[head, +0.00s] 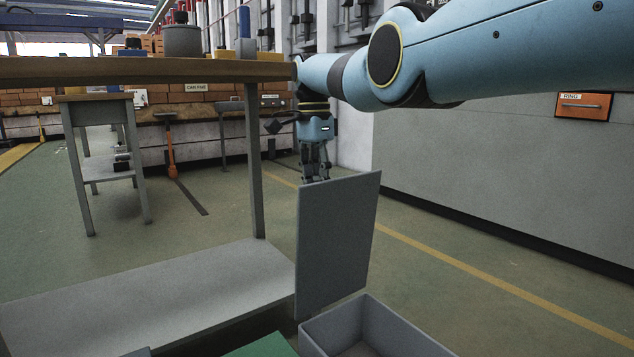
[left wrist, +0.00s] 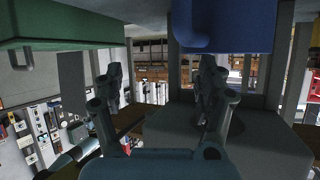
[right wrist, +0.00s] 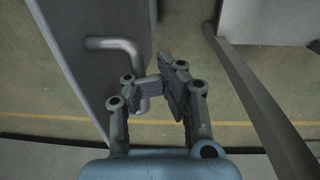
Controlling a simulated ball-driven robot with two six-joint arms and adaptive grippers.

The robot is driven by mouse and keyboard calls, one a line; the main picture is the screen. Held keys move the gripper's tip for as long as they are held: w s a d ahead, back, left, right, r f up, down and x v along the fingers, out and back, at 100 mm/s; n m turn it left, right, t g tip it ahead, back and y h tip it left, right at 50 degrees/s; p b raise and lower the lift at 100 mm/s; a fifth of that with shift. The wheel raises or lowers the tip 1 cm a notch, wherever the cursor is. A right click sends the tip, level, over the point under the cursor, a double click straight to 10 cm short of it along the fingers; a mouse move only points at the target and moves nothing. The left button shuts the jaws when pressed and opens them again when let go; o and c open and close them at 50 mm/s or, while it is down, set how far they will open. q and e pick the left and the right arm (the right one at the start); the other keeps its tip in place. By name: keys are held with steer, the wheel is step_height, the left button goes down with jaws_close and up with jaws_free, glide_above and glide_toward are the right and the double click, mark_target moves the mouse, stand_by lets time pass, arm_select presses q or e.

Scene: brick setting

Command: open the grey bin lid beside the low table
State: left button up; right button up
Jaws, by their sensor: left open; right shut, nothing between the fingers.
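The grey bin (head: 395,335) stands at the bottom of the head view, open at the top. Its flat grey lid (head: 338,245) stands nearly upright above the bin's far-left side. My right gripper (head: 315,178) is at the lid's top edge, on its far side, pointing down. In the right wrist view the lid's panel (right wrist: 95,75) carries a bent bar handle (right wrist: 118,44). My right gripper (right wrist: 160,85) is shut and empty close beside this handle; contact is unclear. My left gripper (left wrist: 160,85) is open and empty, and outside the head view.
A low grey surface (head: 150,290) lies left of the lid, under a wooden tabletop (head: 150,70) with a grey leg (head: 255,170). A green item (head: 265,346) shows at the bottom edge. Green (left wrist: 60,25) and blue (left wrist: 220,25) boxes are near my left gripper. Floor behind the bin is clear.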

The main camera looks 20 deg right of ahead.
steer(key=o, duration=0.7)
steer(key=shift+s+f, duration=0.1)
steer(key=shift+f, duration=0.15)
step_height(320, 180, up, 10)
steer(key=shift+r, duration=0.1)
